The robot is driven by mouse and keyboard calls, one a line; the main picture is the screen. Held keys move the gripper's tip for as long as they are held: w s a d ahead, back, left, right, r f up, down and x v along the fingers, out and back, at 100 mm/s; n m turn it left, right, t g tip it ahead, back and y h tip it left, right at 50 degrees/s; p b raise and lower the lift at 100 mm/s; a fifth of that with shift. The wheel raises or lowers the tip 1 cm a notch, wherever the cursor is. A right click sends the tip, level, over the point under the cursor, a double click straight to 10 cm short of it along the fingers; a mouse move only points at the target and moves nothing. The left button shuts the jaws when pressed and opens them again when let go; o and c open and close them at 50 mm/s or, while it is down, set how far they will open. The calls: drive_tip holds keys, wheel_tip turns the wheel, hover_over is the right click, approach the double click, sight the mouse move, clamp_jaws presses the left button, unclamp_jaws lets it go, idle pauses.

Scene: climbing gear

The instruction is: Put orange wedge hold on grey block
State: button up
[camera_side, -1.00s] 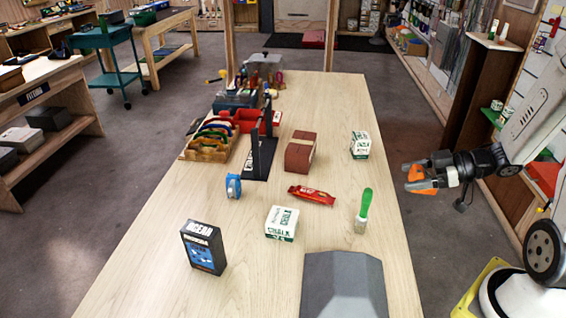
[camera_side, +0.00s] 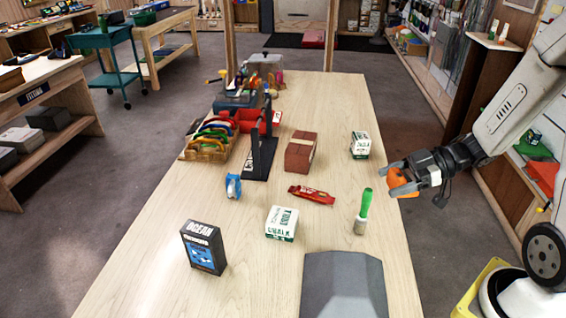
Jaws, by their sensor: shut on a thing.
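The orange wedge hold (camera_side: 402,181) is between the fingers of my gripper (camera_side: 396,182), which is shut on it. The gripper reaches in from the right and holds the hold in the air around the table's right edge. The fingers hide part of the hold. The grey block (camera_side: 343,290) sits at the near right of the table, cut off by the bottom of the picture. Its visible top is bare, and the hold is well apart from it, farther back.
Between gripper and block stands a green-handled brush (camera_side: 363,212). A chalk box (camera_side: 281,223), a red wrapper (camera_side: 311,195), another chalk box (camera_side: 360,145), a red-brown block (camera_side: 300,152) and a black box (camera_side: 203,247) are on the table (camera_side: 150,270). A black stand (camera_side: 260,155) rises farther back.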

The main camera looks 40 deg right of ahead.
drive_tip(key=s+a+r+n+g, duration=0.1)
drive_tip(key=s+a+n+g, duration=0.1)
drive_tip(key=a+n+g, duration=0.3)
drive_tip(key=s+a+r+n+g+y, duration=0.1)
drive_tip(key=a+n+g, duration=0.5)
drive_tip(key=a, duration=0.7)
drive_tip(key=shift+s+r+g, duration=0.45)
drive_tip(key=shift+s+g, duration=0.45)
drive_tip(key=shift+g, duration=0.1)
hover_over(346, 268)
drive_tip(key=shift+f, duration=2.25)
drive_tip(key=shift+f, duration=0.1)
drive_tip(key=shift+f, duration=1.7)
drive_tip(key=shift+f, duration=0.1)
